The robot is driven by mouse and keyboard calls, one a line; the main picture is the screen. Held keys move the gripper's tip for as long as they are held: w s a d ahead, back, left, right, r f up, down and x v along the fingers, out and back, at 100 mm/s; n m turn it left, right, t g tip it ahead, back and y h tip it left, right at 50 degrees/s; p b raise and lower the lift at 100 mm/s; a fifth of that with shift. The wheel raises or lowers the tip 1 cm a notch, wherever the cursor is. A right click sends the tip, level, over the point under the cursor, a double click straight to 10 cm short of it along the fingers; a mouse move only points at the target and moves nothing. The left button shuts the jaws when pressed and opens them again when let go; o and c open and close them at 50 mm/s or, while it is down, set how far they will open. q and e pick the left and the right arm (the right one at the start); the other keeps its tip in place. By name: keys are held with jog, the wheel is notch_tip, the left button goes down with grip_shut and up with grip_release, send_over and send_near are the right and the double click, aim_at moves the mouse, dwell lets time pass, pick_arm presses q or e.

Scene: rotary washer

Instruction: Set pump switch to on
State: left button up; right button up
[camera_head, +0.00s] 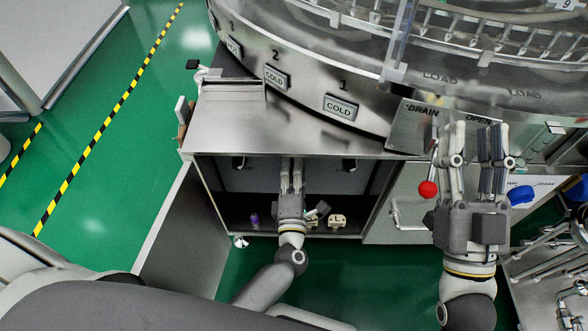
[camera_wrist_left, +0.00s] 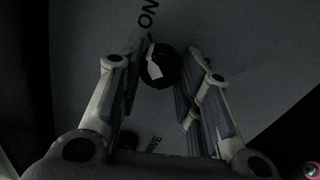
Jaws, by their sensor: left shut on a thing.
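A black round switch knob (camera_wrist_left: 160,65) with a white pointer mark sits on a grey panel (camera_wrist_left: 215,25) in the left wrist view. Lettering that reads "ON" is above it, and partly hidden lettering is below. My left gripper (camera_head: 291,168) reaches into the open cabinet in the head view. In the left wrist view my left gripper (camera_wrist_left: 166,62) has its fingers on either side of the knob and is shut on it. In the head view this knob is hidden behind the gripper. My right gripper (camera_head: 474,140) is open and empty in front of the washer, beside a red ball-shaped knob (camera_head: 428,189).
Two other black knobs, one at left (camera_head: 238,163) and one at right (camera_head: 349,165), flank my gripper on the cabinet's back panel. A purple bottle (camera_head: 254,219) and small pale items (camera_head: 337,221) stand on the cabinet floor. The open cabinet door (camera_head: 170,235) is at left.

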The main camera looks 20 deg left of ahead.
dwell(0.3)
pick_arm(q)
jog(key=o, duration=1)
jog(key=shift+o, duration=0.2)
jog(key=v, duration=1.2)
jog(key=shift+f, duration=0.1)
